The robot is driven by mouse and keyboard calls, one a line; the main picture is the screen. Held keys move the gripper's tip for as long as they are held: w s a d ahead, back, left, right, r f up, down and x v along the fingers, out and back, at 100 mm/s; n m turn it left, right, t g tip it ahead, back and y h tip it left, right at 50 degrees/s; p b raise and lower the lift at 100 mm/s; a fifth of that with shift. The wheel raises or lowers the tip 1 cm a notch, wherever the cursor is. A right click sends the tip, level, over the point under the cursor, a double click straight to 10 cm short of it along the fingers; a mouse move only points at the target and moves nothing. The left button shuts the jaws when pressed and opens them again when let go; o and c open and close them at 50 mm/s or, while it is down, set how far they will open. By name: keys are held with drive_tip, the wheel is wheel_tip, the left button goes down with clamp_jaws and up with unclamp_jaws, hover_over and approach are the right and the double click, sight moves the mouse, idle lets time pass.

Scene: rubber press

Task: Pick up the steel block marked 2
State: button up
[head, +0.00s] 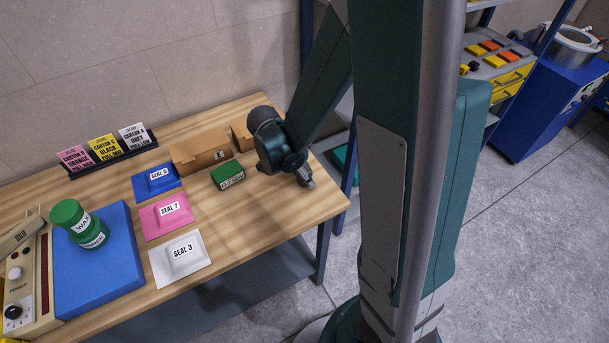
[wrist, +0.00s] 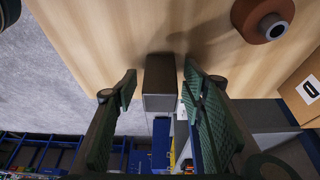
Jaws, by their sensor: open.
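A grey, metal-looking block (wrist: 159,85) lies on the wooden table between my gripper's fingers in the wrist view. I see no number on the faces that show. My gripper (wrist: 160,73) is open, one green-padded finger on each side of the block; I cannot tell whether either finger touches it. In the head view my gripper (head: 303,178) is low over the right end of the table, mostly hidden behind my dark wrist. I cannot make out the block apart from the gripper there.
Cardboard boxes (head: 200,148) and a green box (head: 228,176) stand left of my gripper. A brown round part (wrist: 262,16) lies nearby in the wrist view. The table's edge is close to the block.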

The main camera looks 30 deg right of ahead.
drive_tip(key=shift+c, duration=0.5)
clamp_jaws()
drive_tip(key=shift+r, duration=0.15)
drive_tip(key=shift+r+p, duration=0.55)
drive_tip(key=shift+r, duration=4.3)
